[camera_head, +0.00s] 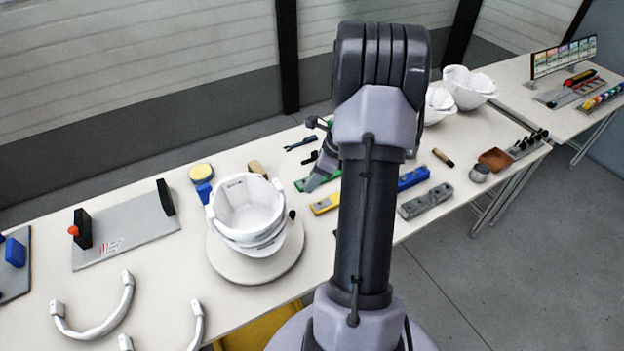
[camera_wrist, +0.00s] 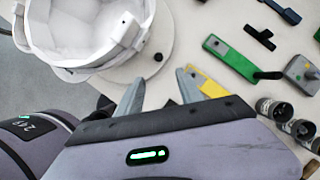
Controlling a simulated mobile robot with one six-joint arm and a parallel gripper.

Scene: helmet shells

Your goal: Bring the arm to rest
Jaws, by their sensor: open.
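My arm stands in the middle of the camera_head view, folded upright over the table, and hides part of the tabletop. My gripper (camera_wrist: 165,94) is open in the wrist view, with nothing between its grey fingers. In the camera_head view a grey fingertip (camera_head: 315,182) shows left of my arm, and the rest is largely hidden. A stack of white helmet shells (camera_head: 246,207) stands on a round turntable (camera_head: 225,268) left of my arm. The shells also show at the upper left of the wrist view (camera_wrist: 85,35), apart from the fingers.
A green bar (camera_wrist: 228,57) and a yellow bar (camera_wrist: 203,83) lie near the fingers. A blue block (camera_head: 413,178) and grey block (camera_head: 425,202) lie right of my arm. More white shells (camera_head: 468,88) stand farther back. White curved bands (camera_head: 110,322) lie front left.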

